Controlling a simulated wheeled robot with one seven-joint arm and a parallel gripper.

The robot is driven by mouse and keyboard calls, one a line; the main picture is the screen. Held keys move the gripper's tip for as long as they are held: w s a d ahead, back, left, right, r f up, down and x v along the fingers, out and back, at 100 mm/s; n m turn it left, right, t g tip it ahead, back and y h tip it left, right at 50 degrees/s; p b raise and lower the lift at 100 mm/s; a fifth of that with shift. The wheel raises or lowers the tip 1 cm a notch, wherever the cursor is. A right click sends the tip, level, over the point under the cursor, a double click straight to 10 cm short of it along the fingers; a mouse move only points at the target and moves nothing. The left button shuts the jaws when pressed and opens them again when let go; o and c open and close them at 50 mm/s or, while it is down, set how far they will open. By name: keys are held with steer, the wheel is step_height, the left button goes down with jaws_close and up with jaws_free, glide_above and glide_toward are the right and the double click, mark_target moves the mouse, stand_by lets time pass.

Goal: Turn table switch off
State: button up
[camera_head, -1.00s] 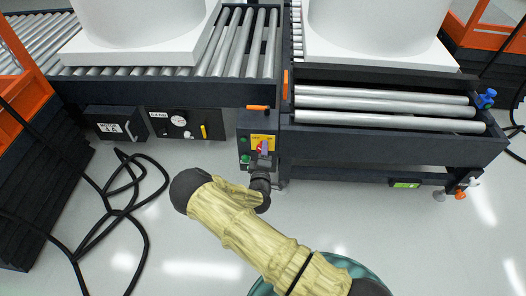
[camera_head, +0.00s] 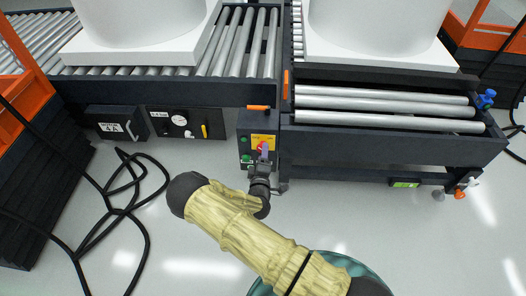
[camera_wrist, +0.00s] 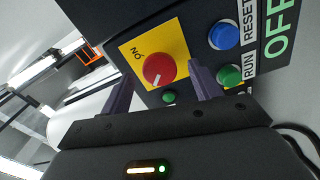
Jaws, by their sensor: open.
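The table switch is a round red knob (camera_wrist: 158,68) on a yellow plate (camera_wrist: 177,47) on a dark control box. A label reading "ON" is on the plate at the knob's upper left in the wrist view. A small pale mark shows near the knob's lower edge, away from that label. My gripper (camera_wrist: 160,82) is open, with one purple finger to each side of the knob in that view. I cannot tell whether either finger touches it. In the head view my gripper (camera_head: 264,153) is at the box front and partly covers the knob (camera_head: 262,145).
A blue RESET button (camera_wrist: 224,36) and a green RUN button (camera_wrist: 229,75) sit close to the right finger. Another green button (camera_wrist: 169,97) is below the knob. Roller tables (camera_head: 400,146) carry white tanks above. Black cables (camera_head: 120,210) lie on the floor at left.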

steer(key=s+p, duration=0.4)
steer(key=s, duration=1.1)
steer(key=shift+a, duration=0.25)
steer(key=w+d+r+m+g+p, duration=0.1)
steer(key=w+d+r+m+g, duration=0.15)
steer(key=r+m+g, duration=0.35)
steer(key=w+d+r+m+g, duration=0.2)
steer(key=d+r+m+g, duration=0.1)
steer(key=r+m+g, duration=0.25)
steer(key=s+d+r+m+g+p, duration=0.1)
steer(key=s+d+r+m+g, duration=0.1)
steer(key=s+d+r, duration=0.65)
steer(key=s+d+r+m+g+p, duration=0.15)
steer(key=s+d+r, duration=0.3)
steer(key=r, duration=0.65)
step_height(320, 180, up, 37)
steer(key=p, duration=3.6)
steer(key=shift+s+a+f+y, duration=0.15)
steer(key=shift+s+y, duration=0.15)
steer(key=shift+s, duration=0.05)
